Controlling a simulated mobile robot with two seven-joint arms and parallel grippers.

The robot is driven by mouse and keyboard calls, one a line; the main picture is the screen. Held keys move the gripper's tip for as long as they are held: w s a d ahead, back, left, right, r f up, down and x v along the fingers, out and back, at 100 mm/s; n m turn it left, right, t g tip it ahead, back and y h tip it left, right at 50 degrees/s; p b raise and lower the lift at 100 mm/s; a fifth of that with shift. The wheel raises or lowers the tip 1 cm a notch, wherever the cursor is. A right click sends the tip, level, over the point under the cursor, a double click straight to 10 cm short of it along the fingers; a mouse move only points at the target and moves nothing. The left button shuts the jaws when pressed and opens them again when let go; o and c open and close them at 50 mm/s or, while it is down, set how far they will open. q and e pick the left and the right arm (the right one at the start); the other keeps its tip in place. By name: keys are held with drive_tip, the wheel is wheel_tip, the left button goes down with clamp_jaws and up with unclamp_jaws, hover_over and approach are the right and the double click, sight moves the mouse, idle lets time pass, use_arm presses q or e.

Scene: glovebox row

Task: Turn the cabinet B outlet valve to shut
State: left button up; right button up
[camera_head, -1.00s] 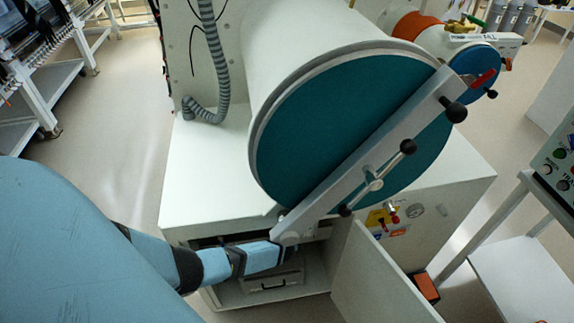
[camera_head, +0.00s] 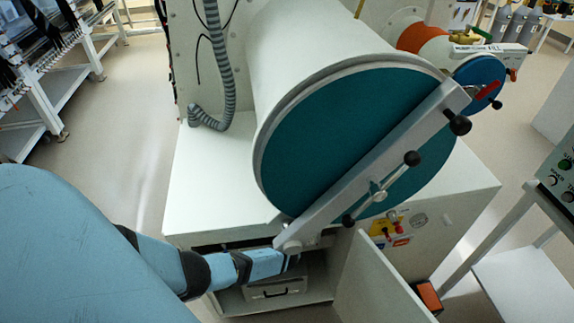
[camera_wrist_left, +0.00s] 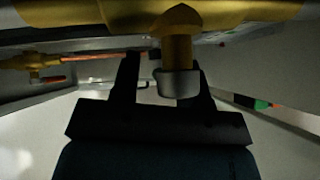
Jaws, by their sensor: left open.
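In the left wrist view, a thick yellow pipe (camera_wrist_left: 90,14) crosses the top. A brass stem (camera_wrist_left: 178,50) hangs from it and ends in a grey block (camera_wrist_left: 178,84). I cannot tell whether this is the cabinet B outlet valve. My left gripper (camera_wrist_left: 164,72) is open, its fingers on either side of the block's line. The block overlaps the right finger; contact is unclear. In the head view my left arm (camera_head: 215,270) reaches into the open lower cabinet (camera_head: 190,232), where its gripper is hidden. My right gripper is out of view.
A large round teal door (camera_head: 320,140) with a diagonal clamp bar (camera_head: 340,190) overhangs the cabinet. The cabinet's door panel (camera_head: 375,285) stands open at right. A smaller brass valve (camera_wrist_left: 36,64) with orange parts is at left in the wrist view.

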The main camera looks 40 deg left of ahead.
use_arm(q)
drive_tip(key=s+d+r+p, duration=0.2)
drive_tip(key=s+d+r, duration=0.1)
drive_tip(key=s+d, duration=0.7)
drive_tip(key=shift+s+r, duration=0.3)
drive_tip(key=shift+s, duration=0.75)
drive_tip(key=shift+a, duration=0.1)
drive_tip(key=s+d+r+n+g+h, duration=0.15)
drive_tip(key=s+r+n, duration=0.35)
drive_tip(key=r+n, duration=0.55)
drive_tip(key=s+d+r+n+g+h, duration=0.15)
drive_tip(key=s+r+n, duration=0.5)
drive_tip(key=r, duration=0.75)
drive_tip(key=s+d+r+n+h, duration=0.25)
drive_tip(key=s+r+n, duration=0.25)
drive_tip(key=r+n, duration=0.65)
drive_tip(key=w+d+f+m+t+h+p, duration=0.1)
drive_tip(key=w+d+f+t, duration=0.1)
drive_tip(key=f, duration=0.3)
drive_tip(key=w+d+f+m+t+h+p, duration=0.1)
drive_tip(key=w+d+f+m+t+h, duration=0.1)
drive_tip(key=w+d+f+t, duration=0.1)
drive_tip(key=shift+w+d+f+t+p, duration=0.35)
drive_tip(key=shift+w+f+t, duration=0.2)
drive_tip(key=shift+f+t, duration=0.55)
